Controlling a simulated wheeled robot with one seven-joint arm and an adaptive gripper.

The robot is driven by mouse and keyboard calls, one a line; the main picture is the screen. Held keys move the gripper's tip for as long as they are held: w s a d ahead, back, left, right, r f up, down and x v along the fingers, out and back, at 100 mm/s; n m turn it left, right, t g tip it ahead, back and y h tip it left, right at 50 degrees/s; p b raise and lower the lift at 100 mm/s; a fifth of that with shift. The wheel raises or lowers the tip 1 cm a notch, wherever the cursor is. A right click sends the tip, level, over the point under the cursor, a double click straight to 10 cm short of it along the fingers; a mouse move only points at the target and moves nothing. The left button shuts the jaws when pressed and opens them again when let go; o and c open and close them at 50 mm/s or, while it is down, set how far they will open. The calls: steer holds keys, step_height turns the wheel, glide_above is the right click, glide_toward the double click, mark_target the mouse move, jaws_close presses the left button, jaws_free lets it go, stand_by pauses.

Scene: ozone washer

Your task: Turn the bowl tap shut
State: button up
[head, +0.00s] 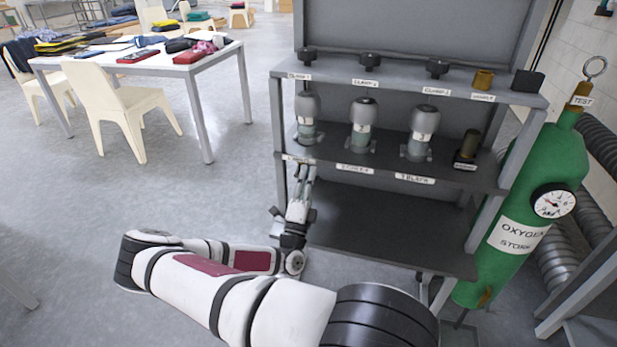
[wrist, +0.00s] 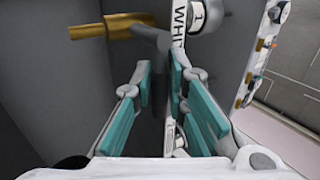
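In the wrist view, a brass pipe piece (wrist: 101,27) joins a dark grey lever (wrist: 151,38), which looks like the bowl tap. The lever's lower part reaches down between the fingers. My gripper (wrist: 161,78) has teal pads on both sides of it, apart from each other; contact with the lever cannot be told. In the head view my gripper (head: 305,168) points up at the left end of the rack's middle shelf edge, just under a label. The tap itself is not clear there.
A white table (head: 140,62) and chair (head: 110,100) stand left. Floor between is clear.

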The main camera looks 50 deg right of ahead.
steer(key=o, duration=0.5)
steer(key=shift+c, duration=0.2)
steer(key=shift+f, duration=0.1)
steer(key=v, duration=1.2)
